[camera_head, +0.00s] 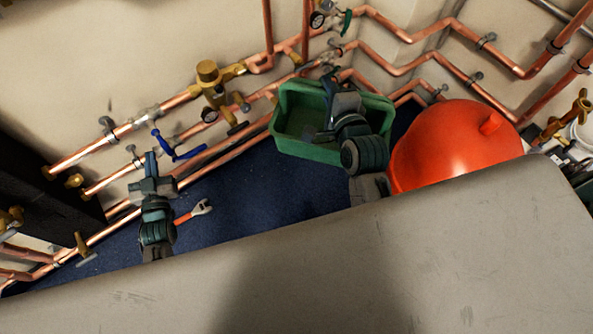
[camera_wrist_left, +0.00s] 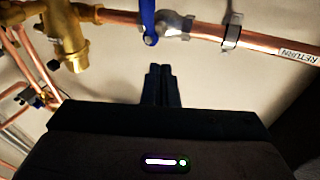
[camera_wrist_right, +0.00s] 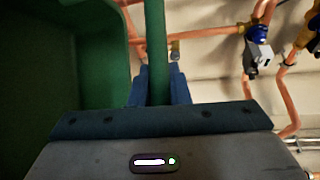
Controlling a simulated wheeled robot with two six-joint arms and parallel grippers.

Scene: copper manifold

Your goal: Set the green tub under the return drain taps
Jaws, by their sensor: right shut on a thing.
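The green tub (camera_head: 300,152) is at the centre right of the head view, tilted, its open top facing me. My right gripper (camera_head: 328,78) is shut on the tub's far rim; in the right wrist view the green wall (camera_wrist_right: 157,50) runs between the fingers. My left gripper (camera_head: 151,158) is shut and empty, its fingers together in the left wrist view (camera_wrist_left: 161,82). It is near a blue lever handle (camera_head: 175,150). A pipe labelled RETURN (camera_wrist_left: 292,53) is at right in that view. Small brass fittings (camera_head: 75,180) sit on the left pipes; I cannot tell which are drain taps.
A red rounded vessel (camera_head: 455,148) stands right of the tub. Copper pipes (camera_head: 130,125) run along the wall behind. A wrench with a red handle (camera_head: 195,210) lies on the blue floor (camera_head: 255,195), which is otherwise clear between left gripper and tub. A dark box (camera_head: 40,180) is at left.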

